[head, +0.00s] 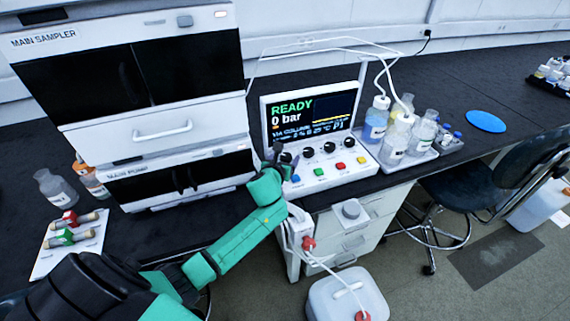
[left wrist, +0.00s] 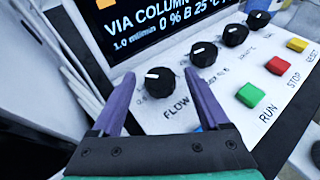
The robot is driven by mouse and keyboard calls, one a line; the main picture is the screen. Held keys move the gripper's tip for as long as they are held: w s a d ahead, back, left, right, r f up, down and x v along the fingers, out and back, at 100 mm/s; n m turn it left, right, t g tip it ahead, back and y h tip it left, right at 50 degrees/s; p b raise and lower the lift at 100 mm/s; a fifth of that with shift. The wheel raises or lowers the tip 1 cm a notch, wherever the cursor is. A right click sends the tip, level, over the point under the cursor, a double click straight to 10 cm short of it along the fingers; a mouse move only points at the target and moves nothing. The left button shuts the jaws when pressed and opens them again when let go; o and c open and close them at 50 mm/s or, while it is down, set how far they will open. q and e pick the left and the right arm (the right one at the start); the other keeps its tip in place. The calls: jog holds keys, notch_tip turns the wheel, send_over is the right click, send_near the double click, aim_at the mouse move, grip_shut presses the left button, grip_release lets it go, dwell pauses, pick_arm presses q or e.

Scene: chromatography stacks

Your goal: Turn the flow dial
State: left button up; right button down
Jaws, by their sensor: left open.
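The flow dial (left wrist: 160,83) is a black round knob with a white pointer mark, above the label FLOW on the white control panel (left wrist: 150,118). In the left wrist view it shows between the two purple fingers of my left gripper (left wrist: 159,74). The gripper is open, with one finger to each side of the dial; I cannot tell whether they touch it. In the head view my left gripper (head: 281,156) is at the left end of the panel and partly covers that area. The display (head: 310,112) reads READY and 0 bar. My right gripper is not in view.
Several more black knobs (left wrist: 204,54) run to the right of the flow dial. Green (left wrist: 250,95), red (left wrist: 277,66) and yellow (left wrist: 297,44) buttons sit below them. A tray of bottles (head: 421,157) stands right of the panel, and the sampler stack (head: 158,133) stands left.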

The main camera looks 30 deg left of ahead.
pick_arm(q)
grip_shut()
jog(key=shift+d+n+y, duration=0.1)
jog(key=shift+n+y, duration=0.2)
jog(key=shift+r+n+y+p, duration=0.1)
jog(key=shift+n+y+p, duration=0.25)
jog(key=shift+n+y, duration=0.2)
jog(key=shift+w+d+n+g+y, duration=0.1)
jog(key=shift+d+n+g+y, duration=0.1)
jog(key=shift+n+g+y, duration=0.75)
jog(key=shift+d+n+g+y, duration=0.1)
jog(key=shift+n+g+y, duration=0.25)
jog(key=shift+n+y, duration=0.65)
jog(key=shift+w+d+n+g+y+b, duration=0.15)
jog(key=shift+n+g+y+b, duration=0.2)
jog(key=shift+n+g+y, duration=0.75)
